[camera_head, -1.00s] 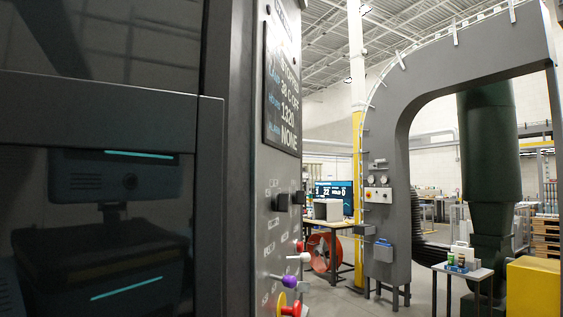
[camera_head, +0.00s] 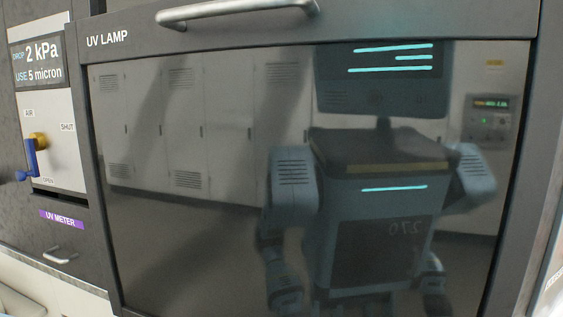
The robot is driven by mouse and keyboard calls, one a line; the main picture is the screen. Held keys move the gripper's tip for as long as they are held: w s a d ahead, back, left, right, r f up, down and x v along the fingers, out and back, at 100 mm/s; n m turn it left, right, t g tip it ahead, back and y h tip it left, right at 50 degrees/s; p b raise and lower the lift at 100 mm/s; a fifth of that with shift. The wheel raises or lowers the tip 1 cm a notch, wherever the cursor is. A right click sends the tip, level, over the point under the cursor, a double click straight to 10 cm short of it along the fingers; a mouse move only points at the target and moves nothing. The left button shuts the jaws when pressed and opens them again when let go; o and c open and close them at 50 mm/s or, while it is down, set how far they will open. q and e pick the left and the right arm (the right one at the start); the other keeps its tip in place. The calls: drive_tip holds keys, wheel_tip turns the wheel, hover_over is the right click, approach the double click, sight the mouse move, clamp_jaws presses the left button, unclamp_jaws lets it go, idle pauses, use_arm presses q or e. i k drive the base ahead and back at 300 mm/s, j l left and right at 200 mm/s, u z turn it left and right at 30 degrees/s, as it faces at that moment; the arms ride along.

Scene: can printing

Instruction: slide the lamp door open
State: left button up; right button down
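The lamp door (camera_head: 200,240) fills most of the view. It is a dark glossy pane in a dark grey frame, with the words UV LAMP (camera_head: 107,39) at the top left of the frame. A silver bar handle (camera_head: 240,11) runs along the top of the frame. The pane looks shut within its frame. My own reflection, with head, body and arms, shows in the pane. Neither of my grippers is directly in view.
To the left is a panel with a pressure sign (camera_head: 38,64), a blue-handled valve (camera_head: 33,155) marked AIR, SHUT and OPEN, and a purple UV METER label (camera_head: 62,218) above a small silver handle (camera_head: 58,256). Lockers and a wall unit appear as reflections.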

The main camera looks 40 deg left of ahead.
sight(239, 157)
drive_tip(key=j+u, duration=0.2)
drive_tip(key=u, duration=0.25)
drive_tip(key=j+u, duration=0.15)
drive_tip(key=u, duration=0.3)
drive_tip(key=j+u, duration=0.15)
drive_tip(key=u, duration=0.3)
drive_tip(key=k+j, duration=0.1)
drive_tip(key=j, duration=0.15)
drive_tip(key=k+j+u, duration=0.1)
drive_tip(key=i+l, duration=0.1)
drive_tip(key=l, duration=0.15)
drive_tip(key=i+l, duration=0.1)
drive_tip(key=l, duration=0.2)
